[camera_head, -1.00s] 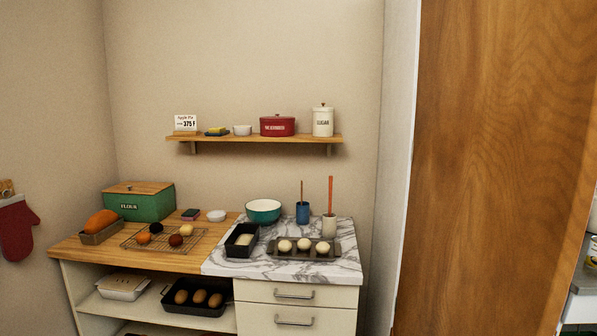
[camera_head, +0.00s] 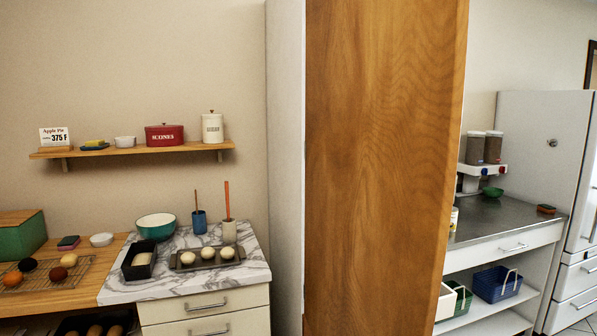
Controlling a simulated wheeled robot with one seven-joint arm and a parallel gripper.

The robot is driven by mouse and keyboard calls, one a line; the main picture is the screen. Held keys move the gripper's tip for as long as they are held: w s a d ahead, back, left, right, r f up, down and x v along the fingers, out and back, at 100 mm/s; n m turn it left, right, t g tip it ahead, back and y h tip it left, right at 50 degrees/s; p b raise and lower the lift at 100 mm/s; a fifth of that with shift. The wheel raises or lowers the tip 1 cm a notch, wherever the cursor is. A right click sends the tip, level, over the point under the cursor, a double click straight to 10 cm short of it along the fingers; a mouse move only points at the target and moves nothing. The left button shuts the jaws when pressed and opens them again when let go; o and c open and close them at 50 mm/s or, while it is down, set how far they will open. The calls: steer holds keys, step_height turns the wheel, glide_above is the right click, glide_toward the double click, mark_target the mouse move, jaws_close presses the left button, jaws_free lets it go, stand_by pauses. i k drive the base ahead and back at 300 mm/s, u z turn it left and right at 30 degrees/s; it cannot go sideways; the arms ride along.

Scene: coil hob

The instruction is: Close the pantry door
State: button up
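The pantry door (camera_head: 385,170) is a tall brown wooden panel right of the middle in the head view. It stands open, swung out from the white wall edge (camera_head: 287,150) on its left. Its top and bottom run out of the picture, and I see no handle on it. The pantry's inside is not visible. My gripper is not in view.
On the left is a counter with a marble top (camera_head: 185,265), drawers and baking things, below a wooden shelf (camera_head: 135,149). Right of the door are a metal-topped counter (camera_head: 500,215) with baskets (camera_head: 497,284) below and a white fridge-like cabinet (camera_head: 545,150).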

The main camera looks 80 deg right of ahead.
mark_target(386, 80)
steer(key=z, duration=2.9)
